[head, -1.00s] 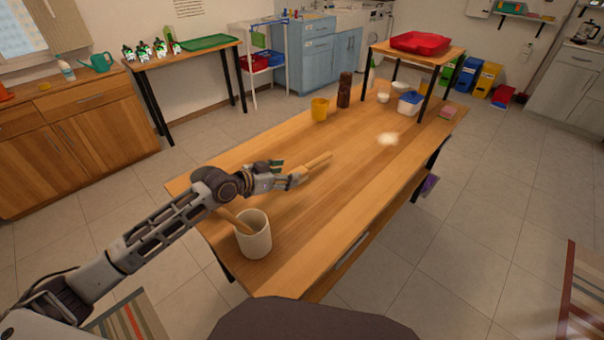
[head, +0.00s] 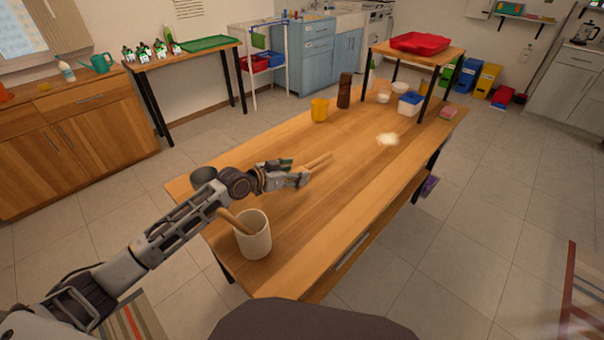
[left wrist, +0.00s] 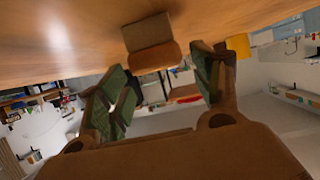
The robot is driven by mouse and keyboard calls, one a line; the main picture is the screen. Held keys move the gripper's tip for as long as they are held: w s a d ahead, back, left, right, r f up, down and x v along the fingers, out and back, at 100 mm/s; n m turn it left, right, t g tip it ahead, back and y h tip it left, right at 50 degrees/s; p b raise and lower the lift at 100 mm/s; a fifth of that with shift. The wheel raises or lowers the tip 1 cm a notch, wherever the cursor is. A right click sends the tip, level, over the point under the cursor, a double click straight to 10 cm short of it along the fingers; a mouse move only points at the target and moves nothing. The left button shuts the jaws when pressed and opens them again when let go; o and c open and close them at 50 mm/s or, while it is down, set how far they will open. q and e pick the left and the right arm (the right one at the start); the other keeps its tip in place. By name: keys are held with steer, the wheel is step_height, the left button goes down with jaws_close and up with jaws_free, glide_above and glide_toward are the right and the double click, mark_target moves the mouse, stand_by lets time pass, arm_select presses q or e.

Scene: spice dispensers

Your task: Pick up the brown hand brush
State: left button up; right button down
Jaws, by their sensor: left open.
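The brown hand brush (head: 319,160) lies on the wooden table just beyond my left gripper (head: 301,177). Part of it is hidden behind the fingers in the head view. In the left wrist view, a brown, blocky end of the brush (left wrist: 153,54) shows against the table, ahead of the gap between the fingers. My left gripper (left wrist: 160,88) is open there, with green pads on either side and nothing between them. It is low over the table. The brush appears apart from the pads. My right gripper is not in view.
A pale cup (head: 254,236) with a wooden utensil stands near the front left, below my left arm. A grey container (head: 204,177) stands behind that arm. A yellow cup (head: 319,110) and dark brown cylinder (head: 344,91) stand farther back.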

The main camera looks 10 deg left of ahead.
mark_target(304, 168)
arm_select(q)
steer(key=shift+w+d+f, duration=0.15)
steer(key=shift+w+d, duration=0.15)
steer(key=shift+w, duration=0.15)
steer(key=shift+x, duration=0.8)
steer(key=shift+b+x, duration=0.3)
steer(key=shift+x, duration=0.7)
steer(key=shift+w, duration=0.2)
steer(key=c, duration=1.1)
steer(key=shift+c, duration=0.3)
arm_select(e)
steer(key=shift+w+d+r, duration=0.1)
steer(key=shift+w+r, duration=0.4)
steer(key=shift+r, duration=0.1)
